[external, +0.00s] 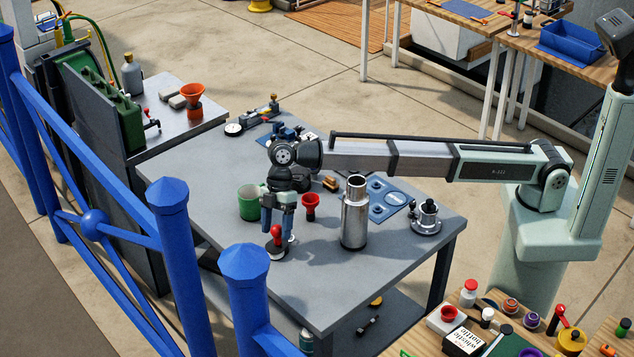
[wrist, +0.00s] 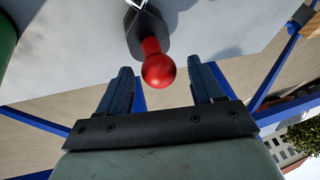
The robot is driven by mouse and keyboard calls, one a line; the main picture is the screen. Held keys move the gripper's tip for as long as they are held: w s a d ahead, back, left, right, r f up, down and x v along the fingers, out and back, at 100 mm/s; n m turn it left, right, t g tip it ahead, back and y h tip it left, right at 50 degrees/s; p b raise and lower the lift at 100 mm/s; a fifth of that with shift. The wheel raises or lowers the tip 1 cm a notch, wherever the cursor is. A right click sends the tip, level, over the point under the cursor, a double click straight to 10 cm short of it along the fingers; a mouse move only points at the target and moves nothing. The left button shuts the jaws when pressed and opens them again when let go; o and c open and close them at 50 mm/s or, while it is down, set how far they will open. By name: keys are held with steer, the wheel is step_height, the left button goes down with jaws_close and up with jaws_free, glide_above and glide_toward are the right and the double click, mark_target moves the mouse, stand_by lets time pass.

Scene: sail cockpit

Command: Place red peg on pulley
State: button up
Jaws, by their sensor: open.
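The red peg (external: 276,232) has a round red head and stands upright on a small dark and pale base on the grey table. My open gripper (external: 277,226) points down over it, a blue finger on either side. In the wrist view the red peg (wrist: 158,70) shows its ball head between the two fingers of my gripper (wrist: 161,77), apart from both. A round metal fitting with a dark top (external: 427,215) stands at the table's right; I cannot tell for sure whether it is the pulley.
A green cup (external: 249,202) stands close behind-left of my gripper. A red funnel-like piece (external: 310,205) and a tall steel flask (external: 355,213) stand to its right. A blue plate (external: 388,199) lies beyond the flask. Blue railings (external: 172,255) border the table's left side.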

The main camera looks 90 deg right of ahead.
steer(key=v, duration=1)
steer(key=shift+r, duration=0.4)
steer(key=shift+o, duration=0.3)
steer(key=shift+d, duration=0.1)
